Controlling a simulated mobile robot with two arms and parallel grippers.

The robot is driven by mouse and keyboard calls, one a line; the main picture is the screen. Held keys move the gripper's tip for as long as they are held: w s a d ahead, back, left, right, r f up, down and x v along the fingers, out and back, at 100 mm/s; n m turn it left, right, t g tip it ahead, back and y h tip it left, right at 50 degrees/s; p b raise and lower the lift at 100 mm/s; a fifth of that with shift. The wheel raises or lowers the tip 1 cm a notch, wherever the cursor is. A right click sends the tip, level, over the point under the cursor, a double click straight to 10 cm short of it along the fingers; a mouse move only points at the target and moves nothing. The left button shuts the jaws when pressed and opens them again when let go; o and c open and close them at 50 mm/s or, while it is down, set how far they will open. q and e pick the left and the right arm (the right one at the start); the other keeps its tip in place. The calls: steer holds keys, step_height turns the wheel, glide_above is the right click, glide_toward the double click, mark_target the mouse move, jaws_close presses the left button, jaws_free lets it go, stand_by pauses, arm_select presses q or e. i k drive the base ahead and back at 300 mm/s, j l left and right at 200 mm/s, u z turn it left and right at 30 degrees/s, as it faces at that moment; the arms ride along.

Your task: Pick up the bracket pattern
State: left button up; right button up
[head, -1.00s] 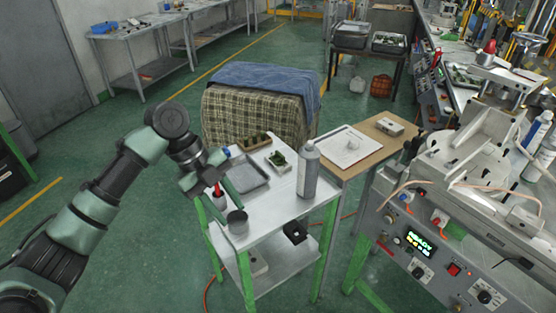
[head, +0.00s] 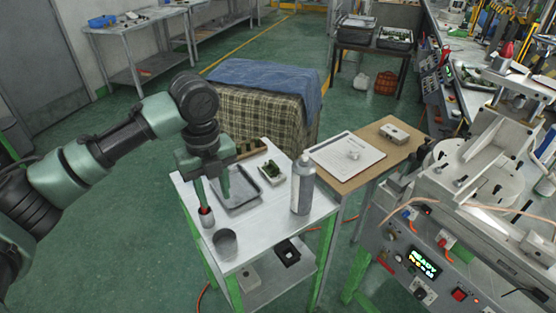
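Small dark green pieces (head: 270,169) lie in a small white tray (head: 283,178) on the white cart; I cannot tell which one, if any, is the bracket pattern. My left gripper (head: 214,200) hangs over the left side of the cart with its green fingers pointing down and spread apart, nothing seen between them. It is left of the green pieces, by the near left edge of the grey tray (head: 246,206). One finger partly overlaps a cup holding something red (head: 207,216). My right gripper is not in view.
A spray can (head: 303,187) stands right of the small tray, and a grey cup (head: 225,245) at the cart's near edge. A wooden box (head: 250,146) sits at the back. The injection machine (head: 420,262) is at right, beside a board with a white sheet (head: 345,155).

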mark_target(272, 169)
steer(key=i+l, duration=0.2)
steer(key=i, duration=0.15)
steer(key=i+l, duration=0.2)
steer(key=i, duration=0.2)
steer(key=i+l, duration=0.2)
steer(key=i, duration=0.15)
